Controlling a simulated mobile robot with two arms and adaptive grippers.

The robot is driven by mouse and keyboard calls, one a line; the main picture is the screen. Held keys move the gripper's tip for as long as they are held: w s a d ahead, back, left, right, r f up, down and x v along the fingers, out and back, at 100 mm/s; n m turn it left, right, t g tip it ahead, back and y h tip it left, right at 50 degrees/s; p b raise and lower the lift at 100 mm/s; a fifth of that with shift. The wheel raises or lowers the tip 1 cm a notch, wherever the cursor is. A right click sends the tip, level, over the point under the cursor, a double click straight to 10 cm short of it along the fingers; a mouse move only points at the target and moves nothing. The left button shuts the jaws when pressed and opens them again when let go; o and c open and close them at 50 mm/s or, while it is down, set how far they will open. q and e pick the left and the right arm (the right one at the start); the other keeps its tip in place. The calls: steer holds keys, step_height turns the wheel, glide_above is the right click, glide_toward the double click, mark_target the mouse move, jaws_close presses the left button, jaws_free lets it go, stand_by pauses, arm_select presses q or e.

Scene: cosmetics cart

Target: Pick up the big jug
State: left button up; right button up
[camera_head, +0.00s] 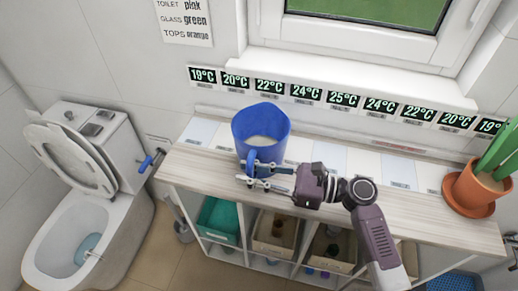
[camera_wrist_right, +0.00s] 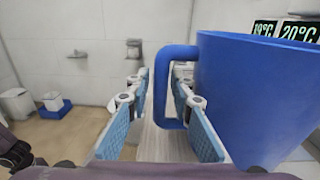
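The big jug (camera_head: 262,130) is blue, wide and open at the top, with a pale inside bottom. It stands upright on the shelf top below the window. Its handle (camera_head: 252,160) points toward the front. My right gripper (camera_head: 252,174) is at the handle, coming from the right. In the right wrist view, the jug (camera_wrist_right: 255,95) fills the right side. Its handle (camera_wrist_right: 165,90) lies between the two blue-padded fingers, one outside the loop and one inside it. A gap shows between the fingers and the handle, so the gripper is open. My left gripper is not in view.
Pale tiles and a wooden front strip (camera_head: 420,208) form the shelf top. A potted plant (camera_head: 474,190) stands at its right end. Temperature cards (camera_head: 300,94) line the wall behind. Boxes (camera_head: 276,232) sit in compartments below. A toilet (camera_head: 85,215) stands at left.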

jaws_close()
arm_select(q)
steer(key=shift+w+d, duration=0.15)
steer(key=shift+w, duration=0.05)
arm_select(e)
steer(key=shift+w+r, duration=0.1)
steer(key=shift+r, duration=0.05)
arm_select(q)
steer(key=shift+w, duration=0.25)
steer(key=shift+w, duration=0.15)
arm_select(e)
steer(key=shift+r, duration=0.1)
